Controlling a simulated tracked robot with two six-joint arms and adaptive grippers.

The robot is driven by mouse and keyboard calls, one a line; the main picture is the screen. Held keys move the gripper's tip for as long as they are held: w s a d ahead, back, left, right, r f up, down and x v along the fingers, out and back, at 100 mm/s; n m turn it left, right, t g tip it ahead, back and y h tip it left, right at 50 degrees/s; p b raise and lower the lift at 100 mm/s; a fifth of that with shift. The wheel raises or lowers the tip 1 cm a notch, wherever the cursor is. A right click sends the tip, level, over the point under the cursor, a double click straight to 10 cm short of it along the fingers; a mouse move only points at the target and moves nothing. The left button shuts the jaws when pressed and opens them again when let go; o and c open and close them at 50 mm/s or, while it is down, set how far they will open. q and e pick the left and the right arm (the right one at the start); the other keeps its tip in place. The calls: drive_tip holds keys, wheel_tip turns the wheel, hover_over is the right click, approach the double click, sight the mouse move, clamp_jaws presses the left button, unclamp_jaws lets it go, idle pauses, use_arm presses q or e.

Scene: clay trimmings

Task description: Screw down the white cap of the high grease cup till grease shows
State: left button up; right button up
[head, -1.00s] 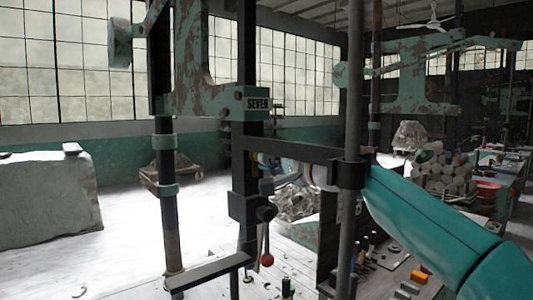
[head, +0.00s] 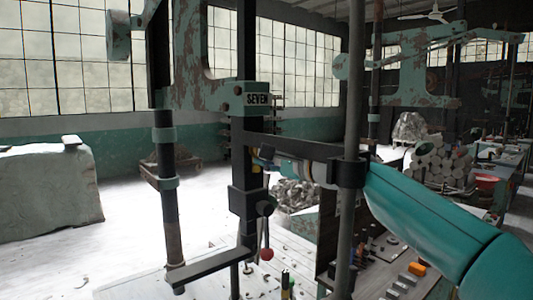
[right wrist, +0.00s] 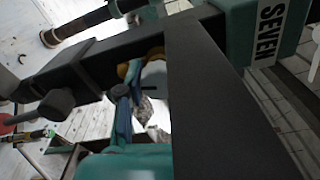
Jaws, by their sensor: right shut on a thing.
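My right arm (head: 425,215) comes in from the right and passes behind a dark upright pole. Its gripper (head: 262,164) is at the machine's dark column, below the SEVEN plate, partly hidden by the crossbar. In the right wrist view my right gripper (right wrist: 130,75) shows a blue finger and yellow near its tip. It is shut on a pale piece (right wrist: 154,76), which seems to be the white cap, with a brass-coloured part (right wrist: 150,53) above it. The black bar hides much of the cap and the other finger. No grease can be made out. My left gripper is out of view.
The crossbar (head: 295,147), the dark column (head: 247,205) and the upright pole (head: 352,100) crowd my right arm. A red-knobbed lever (head: 267,254) hangs below. A bench (head: 375,280) with small items stands at lower right. Open floor lies left.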

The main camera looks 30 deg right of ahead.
drive_tip(key=shift+w+f, duration=0.1)
drive_tip(key=shift+f, duration=0.2)
drive_tip(key=o, duration=1.2)
drive_tip(key=shift+d+r, duration=0.1)
drive_tip(key=shift+r, duration=0.1)
drive_tip(key=s, duration=0.8)
drive_tip(key=s+d, duration=0.1)
drive_tip(key=s, duration=0.3)
drive_tip(key=shift+a+f, duration=0.1)
drive_tip(key=shift+f, duration=0.1)
